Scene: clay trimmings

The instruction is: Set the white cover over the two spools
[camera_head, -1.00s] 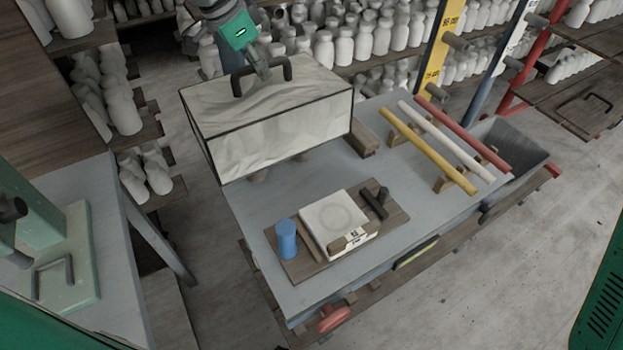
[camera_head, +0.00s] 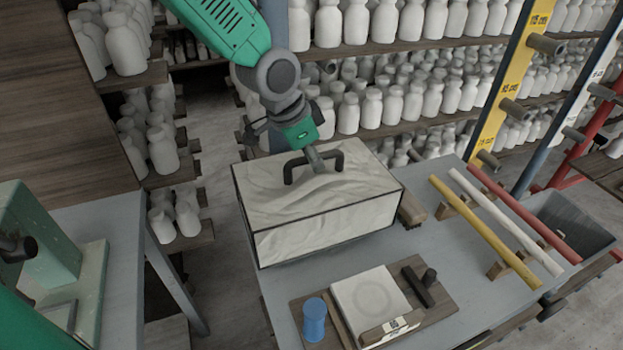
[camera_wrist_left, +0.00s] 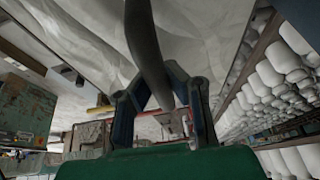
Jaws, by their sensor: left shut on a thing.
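The white cover (camera_head: 325,228) is a box with marbled pale faces, dark edges and a dark arched handle (camera_head: 288,172) on top. It is over the back left part of the grey table. I cannot tell whether its lower edge touches the table. My left gripper (camera_head: 315,164) is shut on the handle, coming from above and behind. In the left wrist view the dark handle (camera_wrist_left: 147,45) runs between the fingers (camera_wrist_left: 160,105), with the pale cover top behind. The two spools are not visible; the cover hides whatever is under it. My right gripper is not in view.
A wooden board with a white tile (camera_head: 368,298) and blue cylinder (camera_head: 314,318) lies in front of the cover. A wooden block (camera_head: 411,210) is close to its right. Yellow, white and red rods (camera_head: 487,232) lie further right. Shelves of white bottles stand behind.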

